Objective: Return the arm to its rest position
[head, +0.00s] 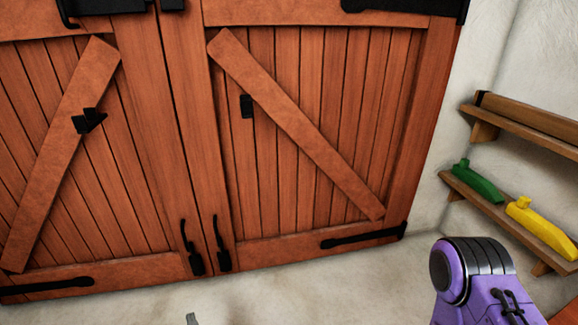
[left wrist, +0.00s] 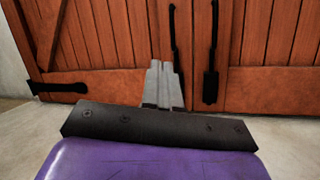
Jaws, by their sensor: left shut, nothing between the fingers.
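My left gripper (head: 192,319) barely shows at the bottom edge of the head view, as a small grey fingertip over the pale floor. In the left wrist view, the left gripper (left wrist: 161,84) has its two grey fingers together, shut and empty. It points toward the wooden doors and touches nothing that I can see. A purple and black link of my right arm stands at the lower right of the head view. My right gripper is out of view.
Large wooden double doors (head: 178,130) with black hinges and handles fill the back. On the right wall, a lower shelf (head: 455,185) holds a green bottle (head: 478,183) and a yellow bottle (head: 543,226). An upper shelf (head: 520,122) is above. Pale floor (head: 290,290) before the doors is clear.

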